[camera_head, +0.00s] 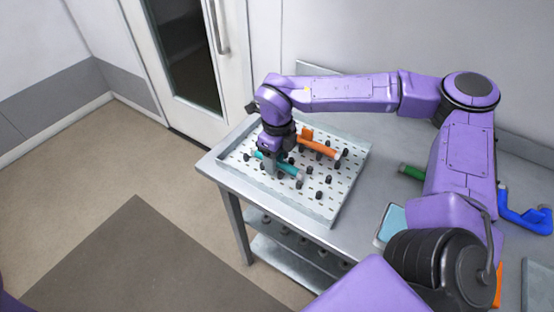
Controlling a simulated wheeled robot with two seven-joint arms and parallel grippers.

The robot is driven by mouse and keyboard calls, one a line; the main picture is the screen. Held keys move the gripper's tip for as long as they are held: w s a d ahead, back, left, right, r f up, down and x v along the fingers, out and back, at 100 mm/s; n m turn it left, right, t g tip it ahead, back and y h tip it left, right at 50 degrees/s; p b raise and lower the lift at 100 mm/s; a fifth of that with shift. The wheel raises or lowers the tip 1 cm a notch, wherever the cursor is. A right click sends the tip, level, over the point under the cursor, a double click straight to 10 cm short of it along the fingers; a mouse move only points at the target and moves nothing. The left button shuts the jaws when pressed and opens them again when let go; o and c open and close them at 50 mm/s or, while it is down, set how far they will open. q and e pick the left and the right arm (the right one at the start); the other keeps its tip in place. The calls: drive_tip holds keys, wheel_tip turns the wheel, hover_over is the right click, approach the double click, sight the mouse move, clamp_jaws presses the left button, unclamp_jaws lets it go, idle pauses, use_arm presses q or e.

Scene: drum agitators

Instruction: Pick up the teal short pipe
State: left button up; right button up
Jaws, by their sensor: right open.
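The teal short pipe (288,169) lies on the perforated grey tray (330,210), among black pegs. My right gripper (271,166) points down over the pipe's left part and hides some of it. Its jaws are open; I cannot tell whether the fingers touch the pipe or stand around it. My left gripper is not in view.
An orange pipe (320,148) lies on the same tray behind the teal one. A green part (411,171), a light blue tray (393,222) and a blue pipe (524,214) are to the right on the metal table (236,177). A door (180,60) stands behind left.

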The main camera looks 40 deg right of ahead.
clamp_jaws()
drive_tip(key=shift+r, duration=0.1)
